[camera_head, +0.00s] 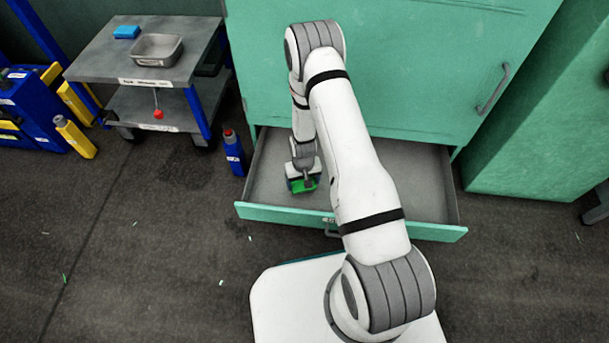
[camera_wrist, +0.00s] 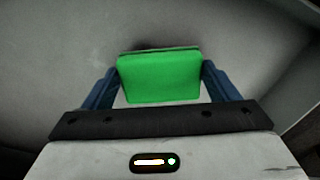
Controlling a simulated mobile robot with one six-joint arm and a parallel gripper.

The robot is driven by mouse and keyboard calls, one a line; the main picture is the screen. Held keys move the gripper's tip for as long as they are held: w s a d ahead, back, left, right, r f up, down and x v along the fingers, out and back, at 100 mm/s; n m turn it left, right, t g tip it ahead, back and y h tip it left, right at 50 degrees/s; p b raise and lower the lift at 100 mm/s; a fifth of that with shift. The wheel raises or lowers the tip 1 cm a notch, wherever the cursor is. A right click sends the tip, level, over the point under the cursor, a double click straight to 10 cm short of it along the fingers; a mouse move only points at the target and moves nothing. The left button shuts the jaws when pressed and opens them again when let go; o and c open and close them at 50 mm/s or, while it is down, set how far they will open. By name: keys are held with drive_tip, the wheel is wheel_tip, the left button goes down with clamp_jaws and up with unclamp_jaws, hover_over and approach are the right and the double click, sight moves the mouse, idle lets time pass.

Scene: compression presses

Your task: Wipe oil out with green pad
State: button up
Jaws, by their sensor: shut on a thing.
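A green pad (camera_wrist: 160,78) is held between the two blue fingers of my gripper (camera_wrist: 158,90) in the wrist view. The pad also shows in the head view (camera_head: 302,185), at the lower end of my arm. My gripper (camera_head: 303,178) is inside the open drawer (camera_head: 420,178) of the green cabinet (camera_head: 420,70), toward the drawer's left side. The drawer floor looks grey. A faint dark smudge lies just behind the pad in the wrist view; I cannot tell whether it is oil or shadow. My arm hides the middle of the drawer.
A blue bottle with a red cap (camera_head: 234,153) stands left of the drawer. A cart (camera_head: 95,48) at the upper left carries a metal tray (camera_head: 158,62) and a blue block (camera_head: 127,32). A yellow bottle (camera_head: 75,137) stands near it. The floor at left is mostly clear.

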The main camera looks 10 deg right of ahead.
sight(314, 185)
wheel_tip(314, 185, down, 2)
drive_tip(key=shift+b, duration=0.45)
drive_tip(key=shift+s+d+f, duration=0.1)
drive_tip(key=shift+d+f, duration=0.05)
drive_tip(key=shift+d, duration=0.25)
drive_tip(key=shift+s+d+f, duration=0.1)
drive_tip(key=shift+s+d, duration=0.15)
drive_tip(key=shift+d, duration=0.5)
drive_tip(key=shift+s+d+f, duration=0.1)
drive_tip(key=shift+s+d, duration=0.15)
drive_tip(key=shift+d, duration=0.45)
drive_tip(key=shift+a, duration=0.15)
drive_tip(key=shift+w+a+f, duration=0.1)
drive_tip(key=shift+w+a, duration=0.15)
drive_tip(key=shift+a, duration=0.45)
drive_tip(key=shift+w+a, duration=0.25)
drive_tip(key=shift+a, duration=0.45)
drive_tip(key=shift+w+a+r+p, duration=0.15)
drive_tip(key=shift+r+p, duration=0.15)
drive_tip(key=shift+r, duration=0.3)
drive_tip(key=shift+s+a+r+p, duration=0.15)
drive_tip(key=shift+r+p, duration=0.1)
drive_tip(key=shift+r, duration=0.3)
drive_tip(key=shift+w+r+p, duration=0.1)
drive_tip(key=shift+r+p, duration=1.8)
drive_tip(key=shift+r, duration=1)
